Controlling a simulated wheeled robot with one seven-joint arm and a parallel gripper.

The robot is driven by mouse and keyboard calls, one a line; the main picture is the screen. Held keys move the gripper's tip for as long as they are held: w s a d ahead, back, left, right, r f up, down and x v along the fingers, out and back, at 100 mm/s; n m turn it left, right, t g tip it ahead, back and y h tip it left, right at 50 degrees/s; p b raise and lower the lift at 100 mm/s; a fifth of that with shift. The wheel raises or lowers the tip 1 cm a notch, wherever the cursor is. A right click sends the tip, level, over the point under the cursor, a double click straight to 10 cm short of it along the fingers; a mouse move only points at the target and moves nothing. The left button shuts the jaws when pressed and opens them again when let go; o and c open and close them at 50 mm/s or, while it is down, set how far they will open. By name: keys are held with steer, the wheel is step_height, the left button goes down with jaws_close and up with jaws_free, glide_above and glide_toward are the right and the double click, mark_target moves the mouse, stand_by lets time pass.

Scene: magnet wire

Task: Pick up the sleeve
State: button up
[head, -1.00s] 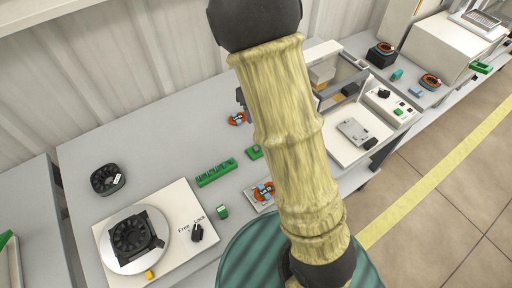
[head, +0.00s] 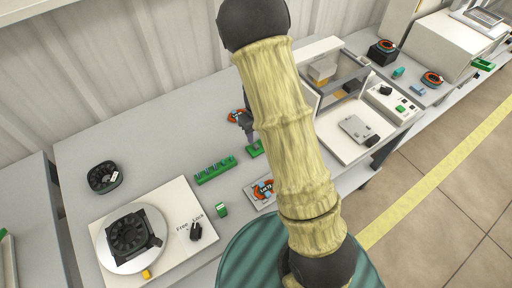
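No piece can be made out for certain as the sleeve. My gripper (head: 246,132) shows as a dark tip left of my yellow-covered arm, above the bench near that block. Most of it is hidden behind the arm, so its opening and any grasp cannot be seen. An orange and blue ring-shaped part (head: 236,115) lies behind the tip.
A white board with a round plate and black fan (head: 130,232) is at left front, with another fan (head: 103,177) behind. A plate with an orange-blue part (head: 262,190) lies close to my arm. A machine with a clear cover (head: 338,75) stands right. The left rear bench is clear.

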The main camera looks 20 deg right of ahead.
mark_target(256, 147)
steer(key=shift+f, duration=0.15)
step_height(256, 147, down, 5)
steer(key=shift+s+a+b, duration=0.15)
steer(key=shift+b, duration=0.15)
steer(key=shift+c, duration=0.4)
steer(key=c, duration=0.8)
